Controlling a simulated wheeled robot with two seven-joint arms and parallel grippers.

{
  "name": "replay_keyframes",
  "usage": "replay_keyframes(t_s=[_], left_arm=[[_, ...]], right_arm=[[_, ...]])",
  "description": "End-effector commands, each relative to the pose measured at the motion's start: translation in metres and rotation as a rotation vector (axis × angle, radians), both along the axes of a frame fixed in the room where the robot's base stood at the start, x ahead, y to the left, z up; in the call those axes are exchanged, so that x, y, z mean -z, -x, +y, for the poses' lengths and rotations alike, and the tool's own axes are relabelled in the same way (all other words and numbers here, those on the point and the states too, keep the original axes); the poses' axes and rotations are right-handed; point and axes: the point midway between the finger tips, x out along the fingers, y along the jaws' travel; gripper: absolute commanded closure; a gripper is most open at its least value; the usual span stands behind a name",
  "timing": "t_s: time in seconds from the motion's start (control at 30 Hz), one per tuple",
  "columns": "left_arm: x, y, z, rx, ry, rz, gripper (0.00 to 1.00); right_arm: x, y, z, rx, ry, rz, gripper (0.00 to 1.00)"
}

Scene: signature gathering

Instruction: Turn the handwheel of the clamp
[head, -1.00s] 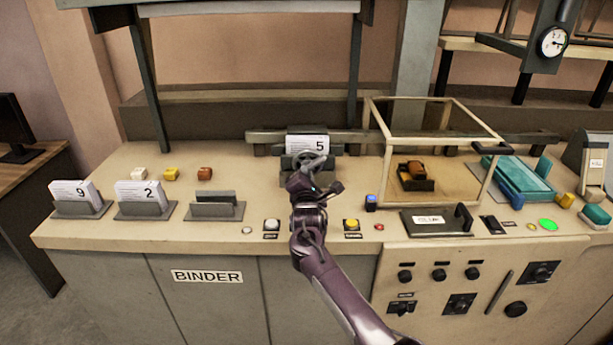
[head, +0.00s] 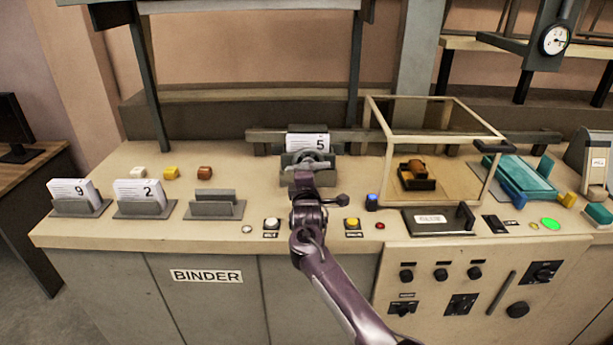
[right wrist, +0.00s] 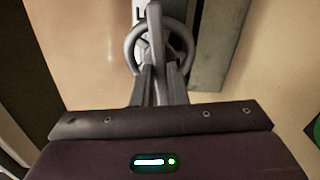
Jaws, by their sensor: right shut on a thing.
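The clamp (head: 327,163) stands at the back middle of the bench and holds a white paper stack (head: 308,142) marked 5. Its grey handwheel (head: 305,158) faces me, partly hidden by my right gripper (head: 304,176). In the right wrist view the round rim of the handwheel (right wrist: 131,48) shows at the top middle. The fingers of my right gripper (right wrist: 158,80) reach up to it there and are shut on it. The exact contact is partly hidden by the fingers. My left gripper is not in view.
Two paper stacks, marked 9 (head: 72,191) and 2 (head: 140,192), stand in holders at the left, beside an empty holder (head: 214,210). A clear case (head: 450,150) stands right of the clamp. Buttons, such as a yellow one (head: 351,223), line the front edge.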

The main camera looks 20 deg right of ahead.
Motion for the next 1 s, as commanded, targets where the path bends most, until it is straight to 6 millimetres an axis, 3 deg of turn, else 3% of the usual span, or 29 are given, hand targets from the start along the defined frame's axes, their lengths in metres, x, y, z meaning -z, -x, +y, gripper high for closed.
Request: replay_keyframes(t_s=[0.6, 1.0], left_arm=[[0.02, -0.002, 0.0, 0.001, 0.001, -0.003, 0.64], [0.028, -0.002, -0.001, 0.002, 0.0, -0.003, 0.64]], right_arm=[[0.002, 0.001, 0.0, 0.001, -0.554, -0.152, 1.0], [0.001, 0.001, -0.001, 0.003, -0.792, -0.22, 1.0]])
